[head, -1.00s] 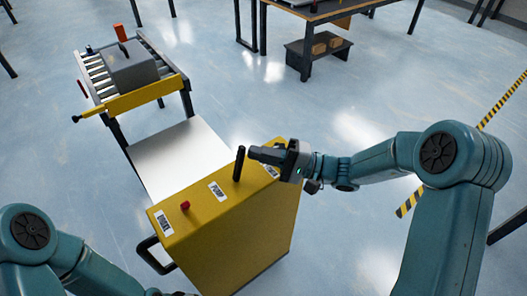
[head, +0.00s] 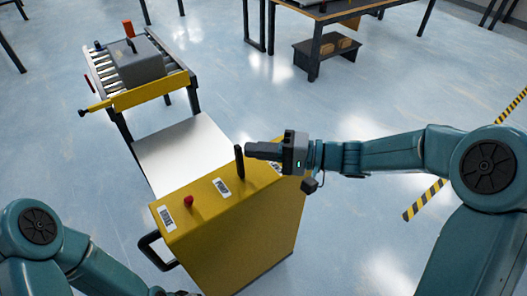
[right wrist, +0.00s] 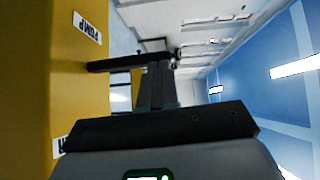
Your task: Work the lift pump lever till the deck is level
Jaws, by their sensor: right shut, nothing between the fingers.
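The pump lever (head: 239,163) is a black rod standing on the yellow lift cart (head: 237,240), beside the PUMP label (head: 221,187). Its top leans slightly left. My right gripper (head: 248,151) is shut and empty, its tips at the right side of the lever's upper part. In the right wrist view the lever (right wrist: 112,64) runs sideways across the ends of my right fingers (right wrist: 156,85); they seem to touch it. The white deck (head: 185,150) lies behind the yellow housing, lower than the roller conveyor.
A roller conveyor (head: 150,93) with a yellow end bar carries a grey case (head: 140,63) beyond the deck. A red knob (head: 188,201) stands left of the PUMP label. A table (head: 330,14) and a low shelf stand at the back. Open floor lies to the right.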

